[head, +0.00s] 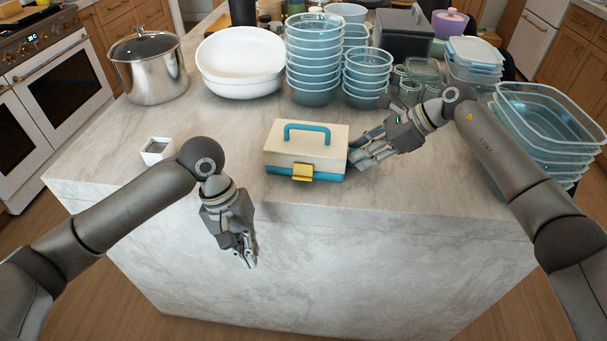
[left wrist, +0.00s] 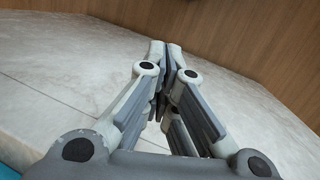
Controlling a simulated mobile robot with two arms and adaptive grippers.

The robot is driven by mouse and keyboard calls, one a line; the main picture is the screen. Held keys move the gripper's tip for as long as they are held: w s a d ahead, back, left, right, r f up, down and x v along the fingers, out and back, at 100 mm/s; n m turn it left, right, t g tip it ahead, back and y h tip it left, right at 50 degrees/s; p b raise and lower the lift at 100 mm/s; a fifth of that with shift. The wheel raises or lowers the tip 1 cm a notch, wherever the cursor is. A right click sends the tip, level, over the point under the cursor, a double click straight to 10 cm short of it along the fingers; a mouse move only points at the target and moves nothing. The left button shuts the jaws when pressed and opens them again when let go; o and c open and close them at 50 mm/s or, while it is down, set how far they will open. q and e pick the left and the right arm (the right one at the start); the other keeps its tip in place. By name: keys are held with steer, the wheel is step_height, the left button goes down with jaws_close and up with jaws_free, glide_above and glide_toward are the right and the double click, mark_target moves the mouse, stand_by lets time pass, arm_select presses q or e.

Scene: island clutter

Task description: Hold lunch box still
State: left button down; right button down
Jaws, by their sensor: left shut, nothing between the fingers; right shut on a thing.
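The lunch box (head: 305,160) stands on the marble island near its front edge in the head view. It has a cream lid, a blue handle on top, a blue base and a yellow latch at the front, and its lid is down. My right gripper (head: 357,161) is shut at the right side of the lunch box, with its fingertips at that side; the exact grip is partly hidden. My left gripper (head: 249,264) is shut and empty, pointing down in front of the island's front edge, left of the lunch box. Its closed fingers show in the left wrist view (left wrist: 165,48).
A small white box (head: 157,151) stands left of the lunch box. Behind are a steel pot (head: 150,72), white bowls (head: 240,65), stacked blue containers (head: 314,60) and glass jars. More glass containers (head: 548,115) stand at the right edge. The marble left of the lunch box is mostly clear.

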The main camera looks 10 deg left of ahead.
arm_select(q)
steer(key=w+d+r+m+t+h, duration=0.1)
steer(key=w+d+r+m+t, duration=0.2)
steer(key=r+m, duration=0.7)
steer(key=w+d+r+m+t, duration=0.3)
steer(key=r+m, duration=0.6)
steer(key=r, duration=0.1)
glide_toward(303, 172)
steer(key=s+d+f, duration=0.3)
steer(key=s+f, duration=0.1)
steer(key=w+f, duration=0.2)
steer(key=w, duration=0.1)
steer(key=shift+d, duration=0.35)
steer(key=shift+w+f, duration=0.25)
steer(key=shift+w, duration=0.3)
